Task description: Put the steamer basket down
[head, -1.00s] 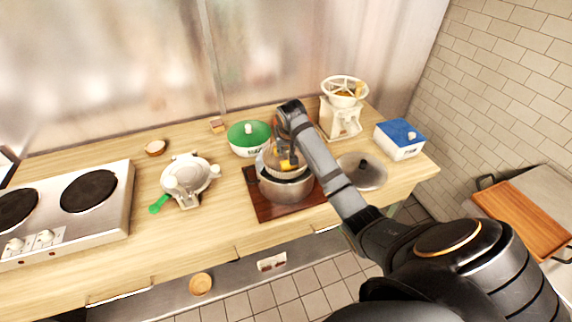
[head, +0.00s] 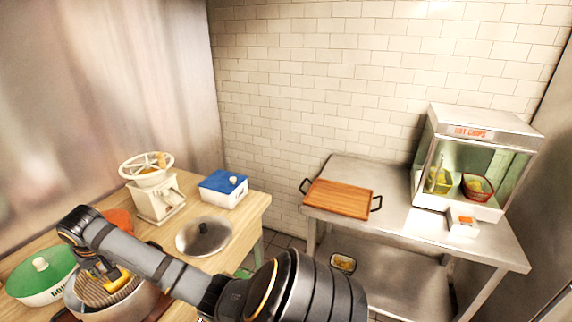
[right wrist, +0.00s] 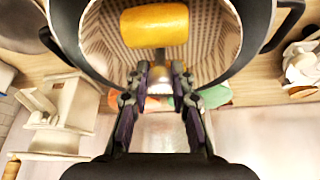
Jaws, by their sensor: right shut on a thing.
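The steamer basket (head: 92,291), with a striped inside, is at the mouth of a steel pot (head: 140,305) at the lower left of the head view. In the right wrist view the basket (right wrist: 205,35) appears within the dark pot rim (right wrist: 68,25), with a yellow piece (right wrist: 155,26) in it. I cannot tell whether the basket rests on the pot. My right gripper (head: 108,275) points down at the basket and is shut on its near edge; its fingers (right wrist: 162,80) also show in the wrist view. My left gripper is out of view.
A green-lidded pot (head: 40,272) is left of the steel pot. A mill (head: 157,195), a blue-lidded box (head: 223,187) and a loose metal lid (head: 204,240) are on the wooden counter. A steel table holds a wooden tray (head: 340,198) and a glass warmer (head: 470,165).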

